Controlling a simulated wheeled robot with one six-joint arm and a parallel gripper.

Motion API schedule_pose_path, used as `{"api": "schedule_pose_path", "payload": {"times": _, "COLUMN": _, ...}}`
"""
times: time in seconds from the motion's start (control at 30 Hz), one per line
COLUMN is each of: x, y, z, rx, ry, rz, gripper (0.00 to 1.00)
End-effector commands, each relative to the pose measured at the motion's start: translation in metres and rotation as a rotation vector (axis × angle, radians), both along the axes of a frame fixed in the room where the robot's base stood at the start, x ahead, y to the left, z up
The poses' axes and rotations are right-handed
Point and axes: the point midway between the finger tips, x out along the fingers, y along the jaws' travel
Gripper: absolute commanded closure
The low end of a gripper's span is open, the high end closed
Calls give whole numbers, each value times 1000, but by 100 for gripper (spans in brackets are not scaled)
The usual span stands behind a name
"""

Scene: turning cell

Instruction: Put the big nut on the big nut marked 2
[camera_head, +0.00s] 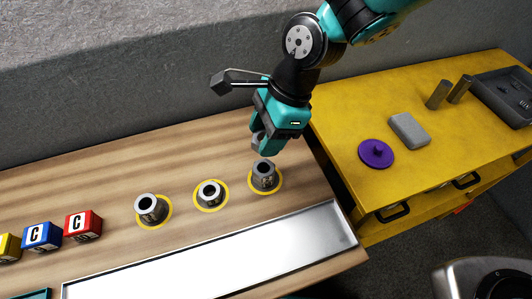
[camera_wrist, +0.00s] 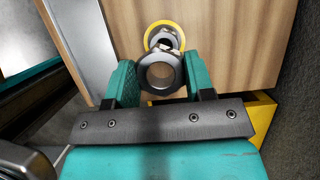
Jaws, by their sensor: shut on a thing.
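My gripper (camera_head: 266,142) is shut on a grey big nut (camera_head: 257,139), held above the bench. In the wrist view the held nut (camera_wrist: 179,68) sits between both teal fingers, its hole facing the camera. Below it a dark grey nut (camera_head: 264,181) stands upright on a yellow ring at the right end of a row. That nut (camera_wrist: 166,29) shows partly behind the held one in the wrist view. A smaller-looking nut (camera_head: 210,199) and a light grey nut (camera_head: 152,217) stand on their own yellow rings to the left. I cannot read any number marks.
A shiny metal tray (camera_head: 215,255) lies along the front of the wooden bench. Red (camera_head: 83,226) and blue (camera_head: 42,237) lettered blocks stand left. A yellow cabinet (camera_head: 350,120) at right carries a purple knobbed disc (camera_head: 376,154), a grey block (camera_head: 409,130) and a dark tray (camera_head: 503,96).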

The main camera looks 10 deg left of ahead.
Motion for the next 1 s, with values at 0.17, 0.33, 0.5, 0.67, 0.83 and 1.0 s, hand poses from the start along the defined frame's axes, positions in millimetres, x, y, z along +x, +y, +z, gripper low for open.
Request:
{"api": "schedule_pose_path", "payload": {"times": 0.17, "x": 0, "y": 1, "z": -29, "rx": 0, "ry": 1, "rz": 3, "gripper": 81}}
{"api": "schedule_pose_path", "payload": {"times": 0.33, "x": -1, "y": 1, "z": -45, "rx": -1, "ry": 2, "rz": 2, "gripper": 81}}
{"api": "schedule_pose_path", "payload": {"times": 0.5, "x": 0, "y": 1, "z": -69, "rx": -1, "ry": 1, "rz": 2, "gripper": 81}}
{"api": "schedule_pose_path", "payload": {"times": 0.67, "x": 0, "y": 1, "z": -73, "rx": 2, "ry": -2, "rz": 2, "gripper": 81}}
{"api": "schedule_pose_path", "payload": {"times": 0.83, "x": 0, "y": 1, "z": -74, "rx": 2, "ry": -1, "rz": 2, "gripper": 81}}
{"api": "schedule_pose_path", "payload": {"times": 1.0, "x": 0, "y": 1, "z": -76, "rx": 2, "ry": -1, "rz": 2, "gripper": 33}}
